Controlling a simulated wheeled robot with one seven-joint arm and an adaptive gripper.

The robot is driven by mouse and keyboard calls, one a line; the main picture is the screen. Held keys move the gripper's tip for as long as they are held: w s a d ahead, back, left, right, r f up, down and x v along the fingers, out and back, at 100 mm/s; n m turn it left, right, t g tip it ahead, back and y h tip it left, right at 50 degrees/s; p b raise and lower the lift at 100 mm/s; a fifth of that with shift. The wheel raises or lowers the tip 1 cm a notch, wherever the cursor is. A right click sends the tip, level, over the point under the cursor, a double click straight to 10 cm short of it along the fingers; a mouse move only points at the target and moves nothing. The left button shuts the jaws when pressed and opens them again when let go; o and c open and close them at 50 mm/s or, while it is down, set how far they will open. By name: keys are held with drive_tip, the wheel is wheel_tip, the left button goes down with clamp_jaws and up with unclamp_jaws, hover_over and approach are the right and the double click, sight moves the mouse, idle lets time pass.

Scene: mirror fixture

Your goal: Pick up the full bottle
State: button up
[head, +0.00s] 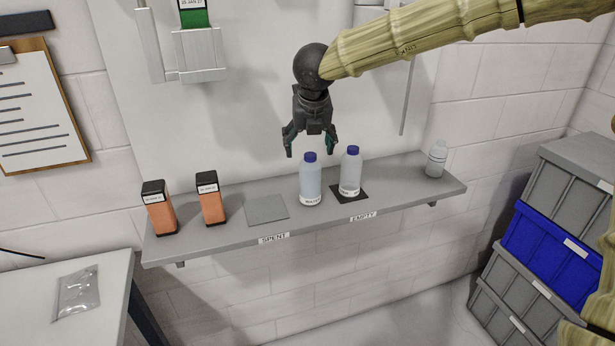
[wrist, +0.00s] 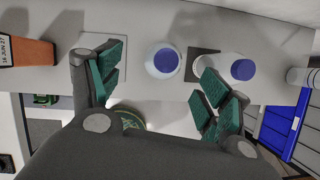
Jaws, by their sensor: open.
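Two bottles with dark blue caps stand upright on the grey shelf (head: 400,187). The left bottle (head: 310,183) has a bluish body and stands on bare shelf; the right bottle (head: 351,172) looks paler and stands on a dark square pad (head: 336,196) above the label "EMPTY". Their fill levels are hard to tell. My gripper (head: 311,152) is open and empty, pointing down, near the left bottle's cap. In the wrist view, the left bottle (wrist: 164,61) shows ahead of the gap between my fingers (wrist: 160,80), and the right bottle (wrist: 234,68) is beside the right finger.
A grey square pad (head: 266,208) above the label "SPENT" is bare. Two orange boxes with black tops (head: 161,211) (head: 210,201) stand at the shelf's left. A clear capped bottle (head: 436,159) stands at the right end. Grey and blue crates (head: 553,250) are stacked at right.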

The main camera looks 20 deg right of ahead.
sight(312, 157)
drive_tip(key=f, duration=0.2)
drive_tip(key=w+d+f, duration=0.1)
drive_tip(key=shift+d+f+p, duration=0.1)
drive_tip(key=shift+f+p, duration=0.05)
drive_tip(key=shift+p, duration=0.25)
drive_tip(key=shift+w+f+p, duration=0.1)
drive_tip(key=shift+f+p, duration=0.6)
drive_tip(key=shift+f, duration=0.05)
drive_tip(key=shift+p+x, duration=0.6)
drive_tip(key=shift+x, duration=1.3)
drive_tip(key=c, duration=1.2)
drive_tip(key=shift+c, duration=1.4)
drive_tip(key=shift+r, duration=0.1)
